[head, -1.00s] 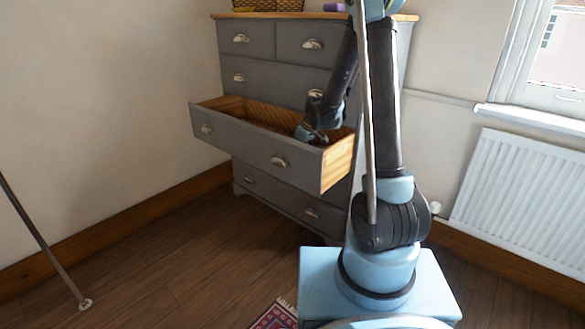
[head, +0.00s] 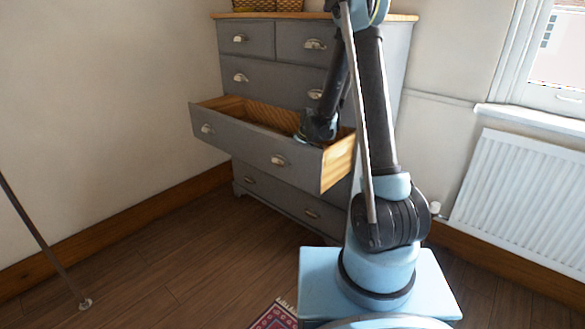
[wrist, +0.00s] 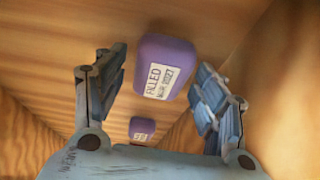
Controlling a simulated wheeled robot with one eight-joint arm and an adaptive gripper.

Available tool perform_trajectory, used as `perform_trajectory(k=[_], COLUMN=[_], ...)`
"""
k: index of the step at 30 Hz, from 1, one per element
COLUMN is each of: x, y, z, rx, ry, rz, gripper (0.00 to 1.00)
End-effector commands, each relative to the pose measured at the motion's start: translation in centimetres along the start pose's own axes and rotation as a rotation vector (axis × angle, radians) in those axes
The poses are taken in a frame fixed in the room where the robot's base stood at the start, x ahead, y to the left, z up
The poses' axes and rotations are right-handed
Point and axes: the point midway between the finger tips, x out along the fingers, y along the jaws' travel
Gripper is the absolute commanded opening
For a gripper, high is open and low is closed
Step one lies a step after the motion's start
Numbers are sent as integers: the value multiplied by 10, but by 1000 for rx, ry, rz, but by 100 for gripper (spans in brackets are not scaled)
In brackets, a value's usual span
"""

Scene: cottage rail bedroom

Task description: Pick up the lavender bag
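A purple lavender bag (wrist: 165,68) with a white label reading "FILLED MAR 2027" shows in the wrist view, inside the wooden drawer. A second purple bag (wrist: 142,129) with a white label lies lower in the same view. My gripper (wrist: 162,72) is open, with one finger left and one right of the upper bag. I see a gap on both sides, and it holds nothing. In the head view my gripper (head: 318,128) reaches down into the open drawer (head: 235,139). The bags in the drawer are hidden there.
The grey dresser (head: 290,75) stands in the corner with wicker baskets (head: 252,5) on top. The drawer's wooden walls (wrist: 265,75) are close around my gripper. A white radiator (head: 520,195) is at the right, a patterned rug (head: 275,315) in front.

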Motion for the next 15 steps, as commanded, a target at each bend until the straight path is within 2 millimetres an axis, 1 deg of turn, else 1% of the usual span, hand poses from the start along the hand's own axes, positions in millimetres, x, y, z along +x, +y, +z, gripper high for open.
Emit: perform_trajectory(k=[1, 3, 15], x=[0, 0, -2], y=[0, 0, 0], z=[0, 0, -1], rx=[0, 0, 0], ry=[0, 0, 0], rz=[0, 0, 0], gripper=[45, 30, 30])
